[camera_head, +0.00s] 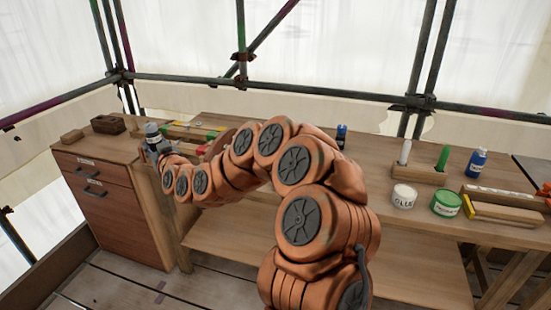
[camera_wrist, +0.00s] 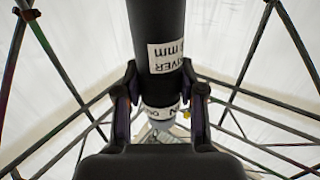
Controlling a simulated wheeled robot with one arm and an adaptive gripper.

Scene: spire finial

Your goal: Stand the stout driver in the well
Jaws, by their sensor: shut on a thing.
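In the wrist view, my gripper (camera_wrist: 160,88) is shut on a thick black cylinder, the driver (camera_wrist: 157,20), whose white label reads "DRIVER" and "mm". A pale lettered part (camera_wrist: 160,115) shows beyond the fingers; I cannot tell whether it belongs to the driver. In the head view, my gripper (camera_head: 158,152) is at the left, near the drawer cabinet, and the driver's grey top (camera_head: 151,128) shows above it. The driver looks roughly upright there. I cannot pick out the well; my arm hides part of the bench.
The wooden bench (camera_head: 395,270) runs rightward from the drawer cabinet (camera_head: 112,222). At right stand a glue tub (camera_head: 404,196), a green tub (camera_head: 446,203), a blue bottle (camera_head: 476,163) and a wooden rack (camera_head: 420,175). Scaffold poles stand behind.

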